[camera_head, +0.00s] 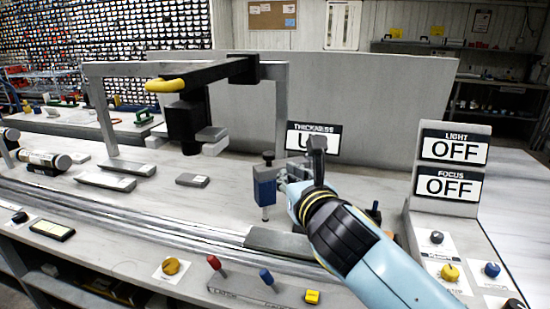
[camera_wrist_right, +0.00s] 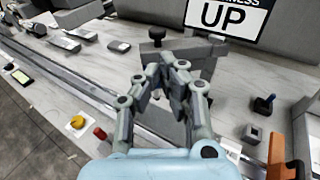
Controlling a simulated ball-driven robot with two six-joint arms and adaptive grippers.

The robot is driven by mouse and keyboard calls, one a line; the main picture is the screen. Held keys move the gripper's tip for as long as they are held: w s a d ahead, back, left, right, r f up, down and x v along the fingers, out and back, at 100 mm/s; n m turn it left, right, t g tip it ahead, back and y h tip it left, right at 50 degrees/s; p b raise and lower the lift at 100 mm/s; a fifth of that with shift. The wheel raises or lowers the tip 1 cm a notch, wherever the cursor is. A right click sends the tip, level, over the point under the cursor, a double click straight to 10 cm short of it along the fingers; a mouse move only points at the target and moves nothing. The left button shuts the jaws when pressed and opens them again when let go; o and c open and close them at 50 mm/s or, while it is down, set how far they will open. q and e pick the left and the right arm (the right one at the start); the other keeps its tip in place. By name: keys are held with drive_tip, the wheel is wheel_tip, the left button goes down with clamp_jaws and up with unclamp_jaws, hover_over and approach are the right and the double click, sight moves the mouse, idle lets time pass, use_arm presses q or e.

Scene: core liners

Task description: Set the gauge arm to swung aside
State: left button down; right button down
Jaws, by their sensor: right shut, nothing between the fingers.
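A blue gauge block (camera_head: 265,190) with a dark knob on top and a thin rod below stands in front of the "THICKNESS" sign (camera_head: 300,138). The sign reads "UP" in the right wrist view (camera_wrist_right: 222,15). A dark grey bracket (camera_head: 317,160) stands beside the block, partly behind my right gripper. I cannot tell for sure which part is the gauge arm. My right gripper (camera_head: 284,182) is shut and empty, close to the block's right side; I cannot tell whether they touch. In the right wrist view its fingers (camera_wrist_right: 166,72) meet in front of the grey gauge parts (camera_wrist_right: 180,48). My left gripper is out of view.
A grey frame (camera_head: 102,115) carries a black arm with a yellow handle (camera_head: 165,85) over the bench. A panel (camera_head: 453,182) at right reads light OFF and focus OFF. Coloured knobs (camera_head: 214,262) line the front edge.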

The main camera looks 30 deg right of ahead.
sight(270, 158)
drive_tip(key=x, duration=1)
drive_tip(key=shift+w+d, duration=0.15)
drive_tip(key=shift+w, duration=0.2)
drive_tip(key=shift+w, duration=0.1)
drive_tip(key=shift+w+f+m+g+h+b, duration=0.15)
drive_tip(key=shift+w+m+g+h+b, duration=0.15)
drive_tip(key=shift+w+m+h+b, duration=0.55)
drive_tip(key=w+m+g+h+b, duration=0.3)
drive_tip(key=w+h+b, duration=0.1)
drive_tip(key=shift+d+m+h+b, duration=0.1)
drive_tip(key=shift+m+h+b, duration=0.15)
drive_tip(key=shift+h+b, duration=0.1)
drive_tip(key=shift+w+d+m+g+h+b, duration=0.3)
drive_tip(key=shift+w+d+m+g+h, duration=0.15)
drive_tip(key=shift+w, duration=0.3)
drive_tip(key=shift+w+d+m+g+h+b, duration=0.25)
drive_tip(key=shift+w+d+m+g+b, duration=0.1)
drive_tip(key=shift+w+g, duration=0.3)
drive_tip(key=shift+w, duration=0.15)
